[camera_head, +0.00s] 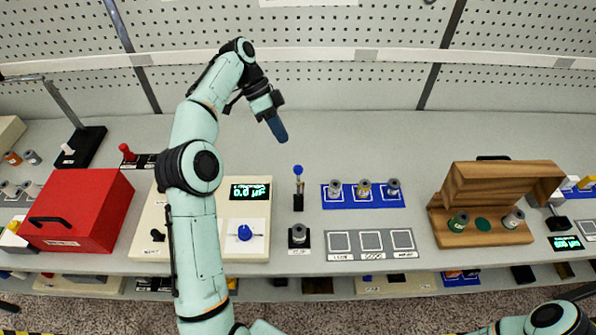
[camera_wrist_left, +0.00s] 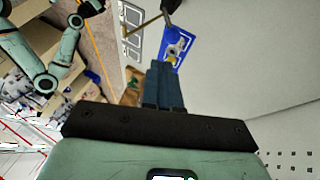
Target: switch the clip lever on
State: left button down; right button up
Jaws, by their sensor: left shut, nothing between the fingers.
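My left gripper (camera_head: 277,128) is raised above the back of the bench, fingers pointing down, shut and empty. Its closed blue fingers also show in the left wrist view (camera_wrist_left: 163,85). A small upright lever with a blue ball knob (camera_head: 298,170) stands on a black base (camera_head: 298,203), below and right of the fingers and apart from them. A red-knobbed lever (camera_head: 127,152) stands on a black plate at the left, and a white lever (camera_head: 68,149) on a black stand. I cannot tell from labels which is the clip lever. My right gripper is out of view.
A cream console with a green display (camera_head: 250,191) and blue dial (camera_head: 244,233) lies under my left arm. A red box (camera_head: 85,212) is at the left. A blue tray (camera_head: 330,203) with several spools and a wooden box (camera_head: 505,195) are right. The bench's back strip is clear.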

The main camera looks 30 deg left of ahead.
aim_at(296, 173)
pick_arm(q)
jog(key=x, duration=0.3)
jog(key=s+b+x, duration=0.1)
jog(key=x, duration=0.3)
jog(key=s+b+x, duration=0.1)
jog(key=x, duration=0.2)
jog(key=shift+s+d+r, duration=0.15)
jog(key=shift+s+d, duration=0.05)
jog(key=shift+d, duration=0.25)
jog(key=shift+s+d+b, duration=0.25)
jog(key=shift+b, duration=0.05)
jog(key=shift+w+d, duration=0.1)
jog(key=shift+d, duration=0.05)
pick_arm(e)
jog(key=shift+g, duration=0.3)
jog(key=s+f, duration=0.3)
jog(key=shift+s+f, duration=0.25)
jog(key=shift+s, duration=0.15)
